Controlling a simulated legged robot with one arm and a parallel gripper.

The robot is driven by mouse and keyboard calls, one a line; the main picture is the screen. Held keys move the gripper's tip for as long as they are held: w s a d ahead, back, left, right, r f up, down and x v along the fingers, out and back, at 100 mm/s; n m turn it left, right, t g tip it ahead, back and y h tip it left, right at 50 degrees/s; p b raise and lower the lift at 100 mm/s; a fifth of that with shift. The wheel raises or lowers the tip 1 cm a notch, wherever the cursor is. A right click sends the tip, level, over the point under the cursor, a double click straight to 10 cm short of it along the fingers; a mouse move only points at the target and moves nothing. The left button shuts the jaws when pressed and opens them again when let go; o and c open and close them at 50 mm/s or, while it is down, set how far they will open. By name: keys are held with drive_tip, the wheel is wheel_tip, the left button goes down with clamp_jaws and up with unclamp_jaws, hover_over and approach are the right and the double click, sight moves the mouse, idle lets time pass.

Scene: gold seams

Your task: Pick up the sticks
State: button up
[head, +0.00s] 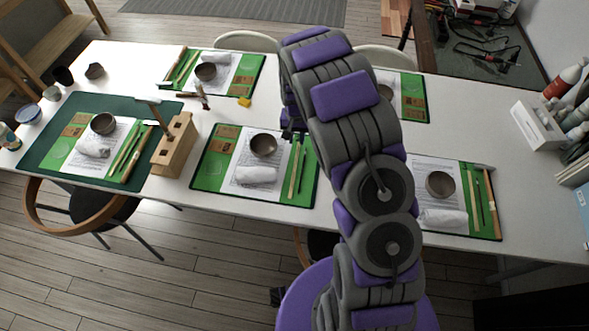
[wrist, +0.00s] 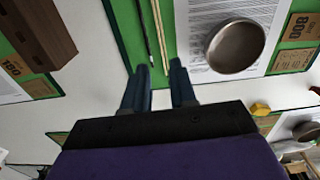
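Two thin sticks lie side by side on a green mat (head: 217,183) in the middle of the table, right of a round bowl (head: 263,144). In the wrist view, one stick is dark (wrist: 143,30) and the other is pale (wrist: 160,32). My gripper (wrist: 157,78) is open above the mat's edge, and the near stick ends show between its two fingers. Nothing is held. In the head view my arm covers most of the gripper; only a dark part shows. Similar sticks (head: 130,152) lie on the left mat.
A wooden block stand (head: 173,146) with tools is left of the middle mat. Other mats with bowls and paper lie on the white table (head: 530,190). A yellow piece (head: 245,102) lies behind the middle mat. In the wrist view, a brown block (wrist: 38,32) stands at the left.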

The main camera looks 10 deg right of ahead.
drive_tip(key=b, duration=0.1)
hover_over(296, 162)
wheel_tip(296, 162, down, 7)
drive_tip(key=shift+w+d+f, duration=0.1)
drive_tip(key=shift+w+d, duration=0.05)
drive_tip(key=f+b, duration=0.2)
drive_tip(key=f, duration=0.3)
drive_tip(key=shift+a+f, duration=0.1)
drive_tip(key=shift+a, duration=0.1)
drive_tip(key=shift+c, duration=0.2)
clamp_jaws()
